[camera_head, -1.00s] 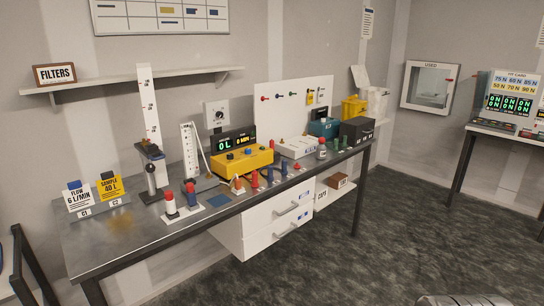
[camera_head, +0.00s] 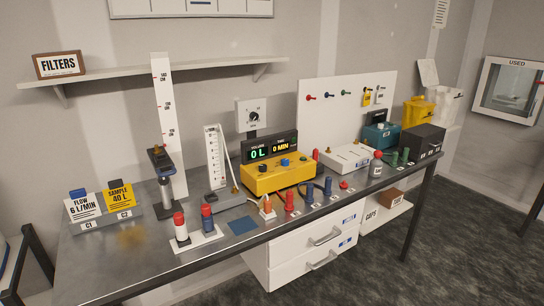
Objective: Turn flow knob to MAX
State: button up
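The yellow box (camera_head: 278,177) below carries blue and dark knobs on top. A black display (camera_head: 270,149) behind it reads 0 L and 0 MIN. My gripper is not in view.
A metal bench (camera_head: 130,262) runs along the wall with white drawers (camera_head: 305,255) under it. A ruler stand (camera_head: 215,165), red and blue cylinders (camera_head: 180,228) and several small bottles crowd its top. The dark floor (camera_head: 455,240) in front of the bench is clear.

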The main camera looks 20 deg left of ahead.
aim_at(263, 168)
jog(key=u, duration=0.2)
jog(key=i, duration=0.9)
jog(key=u, duration=0.6)
jog(key=i, duration=0.6)
jog(key=u, duration=1.05)
jog(key=i, duration=0.7)
jog(key=u, duration=0.4)
